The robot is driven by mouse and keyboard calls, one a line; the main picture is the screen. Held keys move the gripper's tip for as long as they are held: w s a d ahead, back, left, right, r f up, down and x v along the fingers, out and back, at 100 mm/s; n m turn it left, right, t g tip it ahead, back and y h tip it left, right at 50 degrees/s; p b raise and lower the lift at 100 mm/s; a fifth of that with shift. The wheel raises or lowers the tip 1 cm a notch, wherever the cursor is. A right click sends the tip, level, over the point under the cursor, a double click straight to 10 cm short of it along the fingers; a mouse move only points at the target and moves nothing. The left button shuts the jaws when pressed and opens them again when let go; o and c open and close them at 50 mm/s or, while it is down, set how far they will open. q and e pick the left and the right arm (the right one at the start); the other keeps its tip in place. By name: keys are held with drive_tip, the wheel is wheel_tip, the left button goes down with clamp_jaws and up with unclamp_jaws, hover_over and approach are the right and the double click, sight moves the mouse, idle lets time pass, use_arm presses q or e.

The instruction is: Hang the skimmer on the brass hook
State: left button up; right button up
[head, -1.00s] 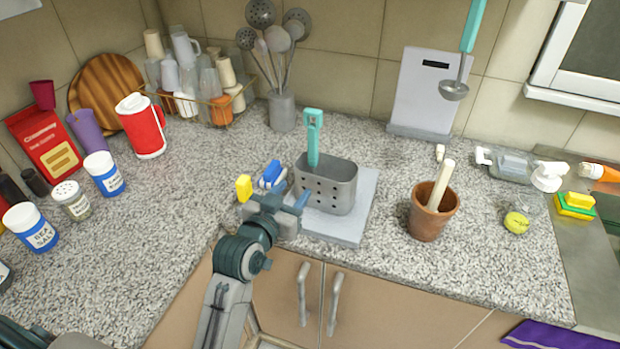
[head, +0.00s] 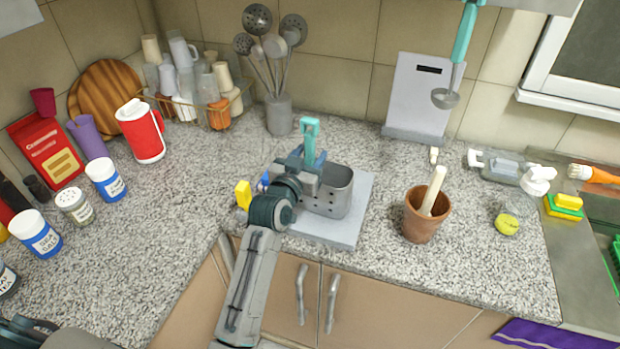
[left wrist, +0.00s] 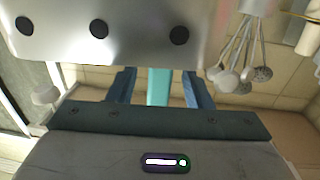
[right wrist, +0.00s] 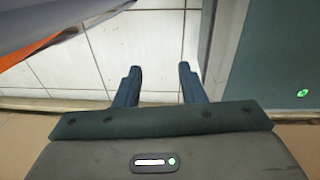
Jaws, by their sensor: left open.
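A utensil with a teal handle, which I take as the skimmer (head: 310,130), stands upright in a grey perforated metal holder (head: 335,195). Its lower end is hidden inside the holder. My left gripper (head: 308,162) is open at the holder's rim, around the teal handle. In the left wrist view the handle (left wrist: 158,86) shows between the two spread fingers (left wrist: 159,85), with gaps on both sides. My right gripper (right wrist: 158,85) is open and empty in the right wrist view, away from the counter. I cannot make out a brass hook.
The holder stands on a grey board (head: 345,235). A teal-handled ladle (head: 463,40) hangs at the back wall. A terracotta pot (head: 425,222) stands to the right. A utensil crock (head: 279,115) stands behind, and a yellow block (head: 243,194) lies left of the holder.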

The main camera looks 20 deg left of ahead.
use_arm(q)
drive_tip(key=shift+w, duration=0.25)
drive_tip(key=shift+s, duration=0.1)
clamp_jaws()
drive_tip(key=shift+r, duration=0.1)
